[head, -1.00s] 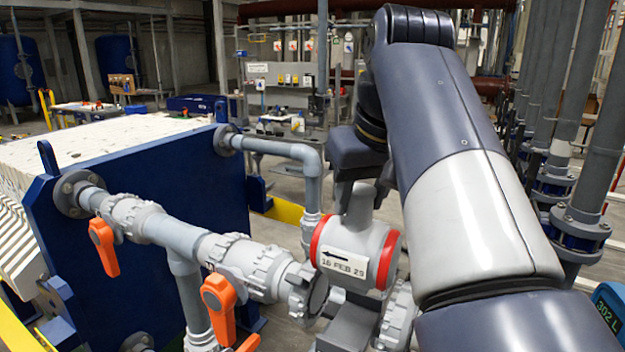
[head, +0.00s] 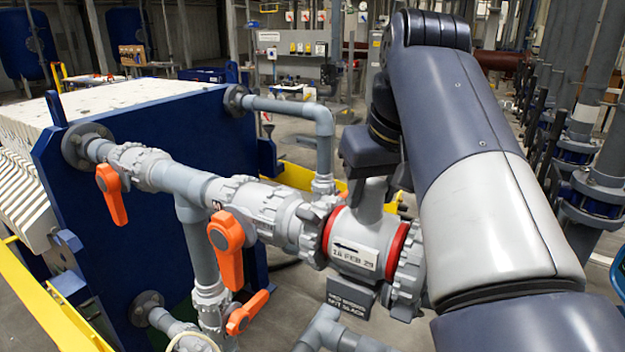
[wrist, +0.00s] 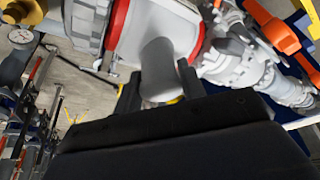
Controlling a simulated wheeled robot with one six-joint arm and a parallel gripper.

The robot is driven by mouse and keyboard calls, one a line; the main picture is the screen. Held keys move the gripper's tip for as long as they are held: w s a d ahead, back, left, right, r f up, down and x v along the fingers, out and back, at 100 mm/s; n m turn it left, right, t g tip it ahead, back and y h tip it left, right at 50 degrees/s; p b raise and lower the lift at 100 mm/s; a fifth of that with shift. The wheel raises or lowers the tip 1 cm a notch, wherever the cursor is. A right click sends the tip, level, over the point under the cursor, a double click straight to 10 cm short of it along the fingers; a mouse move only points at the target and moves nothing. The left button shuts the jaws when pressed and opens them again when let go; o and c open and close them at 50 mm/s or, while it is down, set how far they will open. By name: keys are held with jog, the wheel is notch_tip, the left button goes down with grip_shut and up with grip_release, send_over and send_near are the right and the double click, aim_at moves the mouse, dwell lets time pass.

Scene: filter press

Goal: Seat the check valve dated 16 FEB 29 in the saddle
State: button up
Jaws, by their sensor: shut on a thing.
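The check valve (head: 362,250) is a light grey cylinder with a red ring at each end. Its label has an arrow pointing left and a date that reads as 16 FEB 29. My gripper (head: 371,186) is shut on the valve's upright neck; the wrist view shows the neck (wrist: 160,68) between the fingers. The valve is level between the left union nut (head: 314,232) and the right union nut (head: 408,275). The dark grey saddle (head: 350,296), with lettering on its front, is directly below. I cannot tell whether valve and saddle touch.
Grey pipework with orange-handled valves (head: 228,245) runs left to the blue press plate (head: 150,200). A pipe elbow (head: 325,325) stands low in front of the saddle. Vertical pipes with blue fittings (head: 597,200) stand at the right. A yellow rail (head: 45,305) runs at lower left.

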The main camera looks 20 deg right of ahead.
jog(key=shift+f, duration=0.2)
jog(key=o, duration=1.2)
jog(key=p+v, duration=0.1)
jog(key=v, duration=0.9)
jog(key=shift+s+r, duration=0.25)
jog(key=shift+r, duration=0.1)
jog(key=b+x, duration=0.1)
jog(key=x, duration=1)
jog(key=shift+r+p, duration=0.4)
jog(key=shift+r, duration=0.65)
